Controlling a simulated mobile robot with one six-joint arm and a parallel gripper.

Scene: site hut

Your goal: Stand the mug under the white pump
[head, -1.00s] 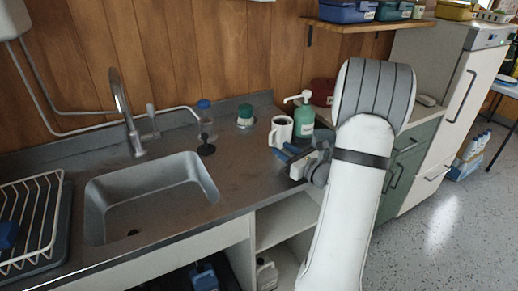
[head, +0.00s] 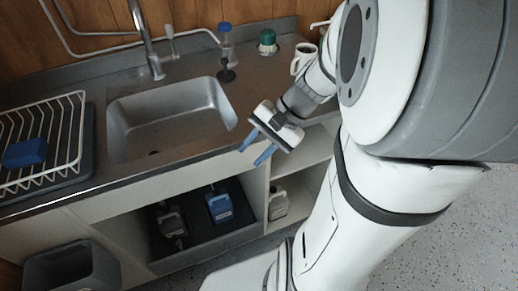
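The white mug (head: 301,60) stands upright on the counter near the wall, its handle to the left and its right side partly covered by my arm. The white pump (head: 320,24) shows just above and right of the mug in the picture; its bottle is hidden behind my arm. Whether the spout is directly over the mug I cannot tell. My gripper (head: 254,150) is open and empty, its blue fingers apart and pointing down-left, in front of the counter's front edge and well clear of the mug.
The sink (head: 172,118) and tap (head: 148,40) are to the left, with a dish rack (head: 70,128) beyond. A clear blue-topped bottle (head: 226,42) and a green-topped jar (head: 267,42) stand behind the sink. Open shelves below hold bottles (head: 219,206). A grey bin (head: 72,272) stands at lower left.

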